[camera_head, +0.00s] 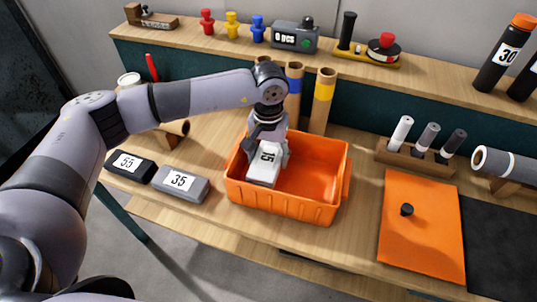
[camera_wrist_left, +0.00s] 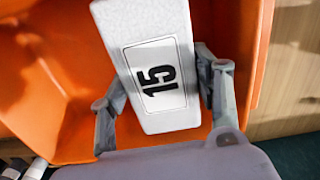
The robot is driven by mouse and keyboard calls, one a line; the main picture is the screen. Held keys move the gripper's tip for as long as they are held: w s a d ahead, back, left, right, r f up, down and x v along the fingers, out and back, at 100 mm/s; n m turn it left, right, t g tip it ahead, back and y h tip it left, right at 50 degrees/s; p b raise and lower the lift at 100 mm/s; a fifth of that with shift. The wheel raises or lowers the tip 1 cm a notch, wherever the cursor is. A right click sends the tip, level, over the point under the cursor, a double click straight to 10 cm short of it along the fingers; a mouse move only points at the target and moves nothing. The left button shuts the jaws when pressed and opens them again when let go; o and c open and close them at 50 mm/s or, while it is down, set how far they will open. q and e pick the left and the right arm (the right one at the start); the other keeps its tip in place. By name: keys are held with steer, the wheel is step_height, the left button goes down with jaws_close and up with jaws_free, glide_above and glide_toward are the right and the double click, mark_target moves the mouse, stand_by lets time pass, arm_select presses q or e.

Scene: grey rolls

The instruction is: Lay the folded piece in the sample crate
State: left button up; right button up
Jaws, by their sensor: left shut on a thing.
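The folded piece (camera_head: 263,174) is a white block with a black "15" label. It also shows in the left wrist view (camera_wrist_left: 150,30). My left gripper (camera_head: 268,152) is shut on it, with one finger on each side; the fingers also show in the left wrist view (camera_wrist_left: 162,86). The sample crate (camera_head: 285,206) is an open orange box on the bench, and its wall fills the left of the left wrist view (camera_wrist_left: 35,85). The piece is within the crate's opening, in its left part. I cannot tell whether it touches the floor. My right gripper is out of view.
A black block "55" (camera_head: 122,172) and a grey block "35" (camera_head: 180,191) lie left of the crate. Cardboard tubes (camera_head: 322,105) stand behind it. An orange mat (camera_head: 421,235) lies to the right, with a small dark knob (camera_head: 407,210). The crate's right half is empty.

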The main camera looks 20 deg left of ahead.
arm_select(q)
steer(key=o, duration=1.3)
steer(key=shift+r+p, duration=1.75)
steer(key=shift+r, duration=2.55)
